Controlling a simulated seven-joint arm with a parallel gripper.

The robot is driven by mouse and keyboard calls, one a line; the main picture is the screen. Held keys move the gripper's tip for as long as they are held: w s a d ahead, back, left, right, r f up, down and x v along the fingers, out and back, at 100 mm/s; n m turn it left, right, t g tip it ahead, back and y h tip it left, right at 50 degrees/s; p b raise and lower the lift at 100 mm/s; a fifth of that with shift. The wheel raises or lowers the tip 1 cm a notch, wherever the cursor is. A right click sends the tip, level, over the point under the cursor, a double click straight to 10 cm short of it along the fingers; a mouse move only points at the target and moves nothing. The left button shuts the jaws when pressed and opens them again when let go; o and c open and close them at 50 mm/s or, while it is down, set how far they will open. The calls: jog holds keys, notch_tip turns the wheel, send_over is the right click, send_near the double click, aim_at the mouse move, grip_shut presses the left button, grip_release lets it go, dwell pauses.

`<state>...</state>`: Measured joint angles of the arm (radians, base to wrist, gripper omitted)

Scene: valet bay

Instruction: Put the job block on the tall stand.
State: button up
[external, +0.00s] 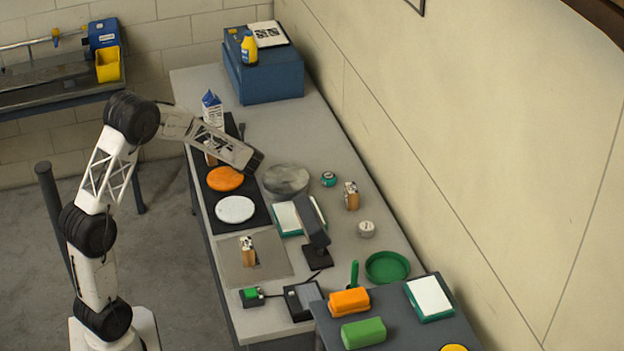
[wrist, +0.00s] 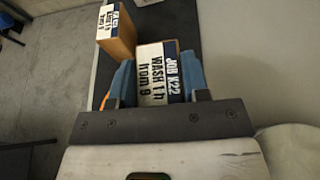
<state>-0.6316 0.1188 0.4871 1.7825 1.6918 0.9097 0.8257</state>
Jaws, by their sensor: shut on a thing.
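My gripper (wrist: 158,82) is shut on the job block (wrist: 160,75), between its two blue fingers in the wrist view. The block's label reads "JOB K22, WASH 1h from 9". In the external view the dark end of my arm (external: 254,161) is above the bench beside the black mat, and the fingers and held block are not clearly seen. An orange round top (external: 225,179) and a white round top (external: 235,209) are on the mat, and a grey disc (external: 287,180) is to their right. I cannot tell which is the tall stand.
A similar labelled block (wrist: 115,30) stands ahead to the left in the wrist view. Other blocks (external: 351,196) (external: 248,251) stand on the bench. A carton (external: 212,109) is behind the arm. A dark upright device (external: 313,228) stands mid-bench.

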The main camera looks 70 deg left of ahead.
notch_tip(320, 180, up, 29)
jog(key=w+d+m+t, duration=0.5)
jog(key=w+d+t, duration=0.1)
jog(key=w+d, duration=1.35)
jog(key=w+d+m+t+h, duration=0.2)
jog(key=w+d, duration=0.2)
jog(key=d, duration=0.9)
jog(key=w+d+m+t+h, duration=0.2)
jog(key=w+d+m, duration=0.15)
jog(key=d, duration=0.95)
jog(key=s+d+m+t+h, duration=0.2)
jog(key=d+m+h, duration=0.25)
jog(key=d, duration=2.15)
jog(key=s+d+m+t+h, duration=0.25)
jog(key=d+m+h, duration=0.2)
jog(key=d, duration=2.15)
jog(key=shift+n, duration=0.35)
jog(key=shift+w+a+f, duration=0.1)
jog(key=shift+a+f, duration=0.1)
jog(key=shift+f, duration=1.25)
jog(key=shift+w+a+f, duration=0.1)
jog(key=shift+a+f, duration=0.1)
jog(key=shift+f, duration=1.2)
